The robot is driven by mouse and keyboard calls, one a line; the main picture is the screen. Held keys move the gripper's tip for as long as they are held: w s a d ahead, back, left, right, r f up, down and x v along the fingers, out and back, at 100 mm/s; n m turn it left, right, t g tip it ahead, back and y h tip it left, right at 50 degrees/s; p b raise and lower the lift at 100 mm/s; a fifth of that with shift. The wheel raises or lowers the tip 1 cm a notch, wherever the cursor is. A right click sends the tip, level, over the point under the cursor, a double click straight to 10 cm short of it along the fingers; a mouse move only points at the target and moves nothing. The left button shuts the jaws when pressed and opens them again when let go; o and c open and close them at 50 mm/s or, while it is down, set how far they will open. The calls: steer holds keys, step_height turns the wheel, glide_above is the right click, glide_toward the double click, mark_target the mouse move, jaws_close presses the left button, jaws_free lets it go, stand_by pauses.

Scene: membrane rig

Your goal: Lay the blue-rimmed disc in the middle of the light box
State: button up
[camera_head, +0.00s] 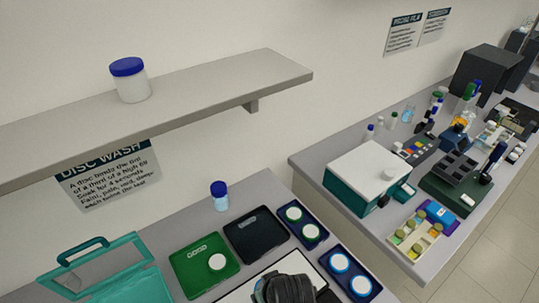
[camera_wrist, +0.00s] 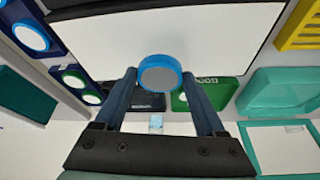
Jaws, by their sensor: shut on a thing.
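The blue-rimmed disc (camera_wrist: 160,76) has a grey face and sits between my gripper's two fingertips (camera_wrist: 159,80) in the wrist view. My gripper is shut on it. Behind the disc in that view is the light box (camera_wrist: 215,38), a white panel with a dark frame. The disc overlaps the panel's edge nearer the trays; I cannot tell its height above it. In the head view the light box (camera_head: 287,262) shows at the bottom edge, partly covered by my dark gripper (camera_head: 284,289). The disc is hidden there.
A green tray (camera_head: 188,272) with a white disc and a black tray (camera_head: 245,243) lie beside the light box. Navy holders carry green-rimmed discs (camera_head: 294,214) and blue-rimmed discs (camera_head: 339,263). A blue-capped bottle (camera_head: 221,200) stands behind. A teal case (camera_head: 135,288) is at left. A shelf (camera_head: 215,85) overhangs.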

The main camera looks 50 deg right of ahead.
steer(key=shift+f, duration=1.75)
steer(key=shift+f, duration=0.2)
steer(key=o, duration=1.3)
steer(key=shift+r, duration=0.15)
steer(key=v, duration=1.2)
steer(key=shift+r, duration=0.1)
